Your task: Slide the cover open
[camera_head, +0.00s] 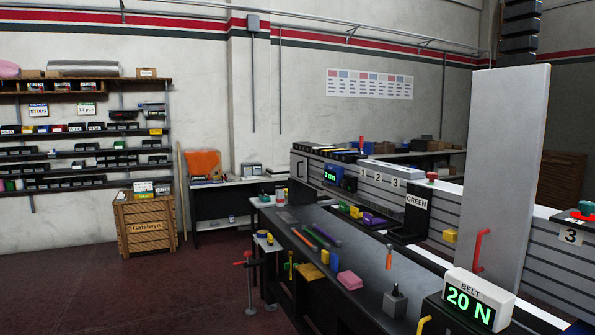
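A tall flat grey panel (505,150) stands upright at the right, behind the workbench. A red bar handle (478,250) is fixed low on its left side. I cannot tell for certain whether this panel is the cover. A smaller grey plate with a dark handle (300,169) is at the far left end of the slatted wall. Neither of my grippers shows in the head view, so nothing is seen touching the panel or its handle.
A dark workbench (335,262) carries tools, a pink block (349,280) and a grey block holding a screwdriver (394,302). A "BELT 20 N" display (470,309) stands in front of the panel. A black "GREEN" box (417,208) is left of it. Open floor lies left.

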